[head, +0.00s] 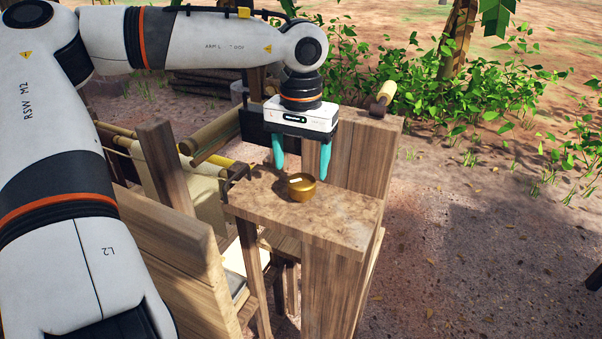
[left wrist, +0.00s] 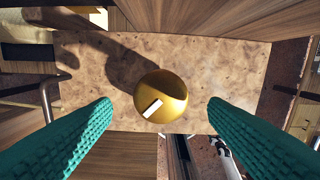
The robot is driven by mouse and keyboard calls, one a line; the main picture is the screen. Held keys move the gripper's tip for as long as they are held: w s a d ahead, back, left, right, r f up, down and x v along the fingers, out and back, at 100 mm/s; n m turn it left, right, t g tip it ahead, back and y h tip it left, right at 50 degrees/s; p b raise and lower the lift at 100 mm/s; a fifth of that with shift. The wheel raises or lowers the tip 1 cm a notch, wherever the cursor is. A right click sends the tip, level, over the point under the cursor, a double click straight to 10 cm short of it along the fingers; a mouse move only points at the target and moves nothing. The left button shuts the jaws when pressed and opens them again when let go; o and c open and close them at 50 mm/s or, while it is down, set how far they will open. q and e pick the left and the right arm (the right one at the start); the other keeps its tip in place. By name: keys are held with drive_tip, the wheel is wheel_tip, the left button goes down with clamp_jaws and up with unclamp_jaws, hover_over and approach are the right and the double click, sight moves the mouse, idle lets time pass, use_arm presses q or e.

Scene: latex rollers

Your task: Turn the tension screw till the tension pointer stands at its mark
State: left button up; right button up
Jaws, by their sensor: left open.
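A round brass knob with a white mark on its top, likely the tension screw (head: 301,187), stands on a flat wooden top (head: 335,207). In the left wrist view the brass knob (left wrist: 161,97) lies between the two fingers, its white mark slanting at lower left. My left gripper (head: 302,165) points down above the knob, its teal fingers open on either side and apart from it. In the left wrist view the fingers (left wrist: 160,112) are wide open and empty. I cannot make out the tension pointer or its mark. My right gripper is not in view.
Upright wooden boards (head: 360,150) rise just behind the top. A wooden handle (head: 387,92) sticks up at their upper right. A roller (head: 215,130) and pale cloth are at left. Leafy plants grow behind; bare ground lies at right.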

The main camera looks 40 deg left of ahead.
sight(302, 179)
use_arm(q)
drive_tip(key=shift+f+p, duration=0.3)
drive_tip(key=shift+f, duration=1.85)
drive_tip(key=shift+c, duration=0.3)
drive_tip(key=c, duration=0.9)
